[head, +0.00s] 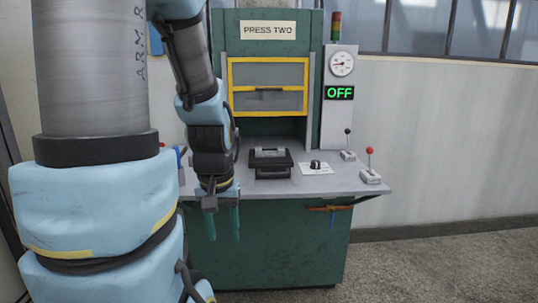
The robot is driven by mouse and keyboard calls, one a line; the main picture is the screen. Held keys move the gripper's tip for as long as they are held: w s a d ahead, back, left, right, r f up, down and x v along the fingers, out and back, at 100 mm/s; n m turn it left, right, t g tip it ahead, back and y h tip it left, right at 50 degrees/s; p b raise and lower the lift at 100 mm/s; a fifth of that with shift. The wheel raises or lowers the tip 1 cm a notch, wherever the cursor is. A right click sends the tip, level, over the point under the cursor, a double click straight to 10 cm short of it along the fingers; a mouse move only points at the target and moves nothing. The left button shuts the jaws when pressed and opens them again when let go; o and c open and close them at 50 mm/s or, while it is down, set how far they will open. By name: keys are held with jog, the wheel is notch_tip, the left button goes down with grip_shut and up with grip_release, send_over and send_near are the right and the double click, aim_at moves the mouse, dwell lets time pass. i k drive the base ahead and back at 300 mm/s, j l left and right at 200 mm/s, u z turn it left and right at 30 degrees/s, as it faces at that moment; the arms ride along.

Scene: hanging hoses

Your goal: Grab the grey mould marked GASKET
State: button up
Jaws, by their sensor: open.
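A dark block with a greyer top and a handle-like bar at its front (271,164) sits on the grey bench of the press. It looks like a mould, but no marking on it can be read, so I cannot tell whether it says GASKET. My gripper (222,224) hangs pointing down in front of the bench's front edge, left of the block and lower than it. Its two teal fingers are apart with nothing between them. My arm hides the left part of the bench.
The green press marked PRESS TWO (268,30) has a yellow-framed guard (268,87) behind the block. Right of the block are a knob on a white plate (316,167), a red-knobbed lever (370,168) and a black-knobbed lever (348,145). An OFF display (339,93) glows green.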

aim_at(281, 150)
jog(key=i+l+u, duration=0.1)
jog(key=u, duration=0.3)
jog(key=l+u, duration=0.15)
jog(key=u, duration=0.25)
jog(key=i+l+u, duration=0.15)
jog(key=l, duration=0.35)
jog(key=i+l+u, duration=0.2)
jog(key=l, duration=0.35)
jog(key=l+u, duration=0.15)
jog(key=l, duration=0.35)
jog(key=i+l, duration=0.1)
jog(key=l, duration=0.5)
